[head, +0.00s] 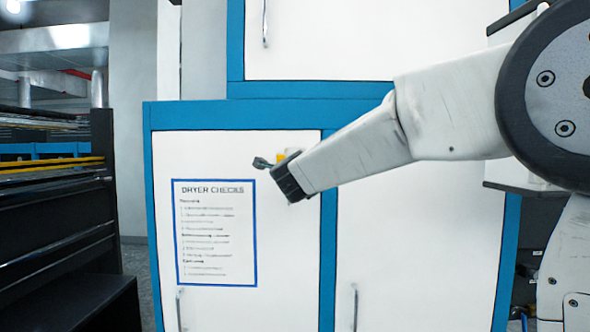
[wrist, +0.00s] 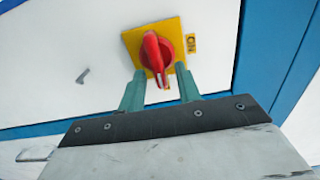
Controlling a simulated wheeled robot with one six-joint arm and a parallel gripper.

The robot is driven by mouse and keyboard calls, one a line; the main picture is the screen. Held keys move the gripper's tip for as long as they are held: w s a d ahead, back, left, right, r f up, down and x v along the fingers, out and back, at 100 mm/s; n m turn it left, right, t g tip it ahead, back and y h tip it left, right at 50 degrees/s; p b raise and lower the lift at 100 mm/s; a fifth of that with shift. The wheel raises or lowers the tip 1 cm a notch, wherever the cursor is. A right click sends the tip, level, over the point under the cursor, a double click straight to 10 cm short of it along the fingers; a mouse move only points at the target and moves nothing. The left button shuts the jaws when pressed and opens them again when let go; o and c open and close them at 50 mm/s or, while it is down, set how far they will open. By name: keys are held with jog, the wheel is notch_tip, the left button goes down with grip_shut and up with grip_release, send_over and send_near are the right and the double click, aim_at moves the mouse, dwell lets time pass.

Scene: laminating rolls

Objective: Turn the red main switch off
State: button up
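The red main switch (wrist: 154,50) is a rotary knob on a square yellow plate (wrist: 133,38), fixed to a white cabinet door. In the wrist view its handle points down and slightly right, with a pale mark near its tip. My gripper (wrist: 160,74) is open, its two teal fingers apart, one on each side of the handle's lower end. I cannot tell whether either finger touches it. In the head view my gripper (head: 262,163) is at the upper part of the door. Only bits of the yellow plate (head: 281,157) show there; the knob is mostly hidden.
A "DRYER CHECKS" sheet (head: 214,232) hangs on the white door below the gripper. Blue-framed cabinet doors with handles (head: 355,307) surround it. A dark rack (head: 60,215) stands at the left. A small yellow label (wrist: 191,42) sits right of the plate.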

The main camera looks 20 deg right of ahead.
jog(key=v, duration=0.7)
jog(key=shift+s, duration=0.35)
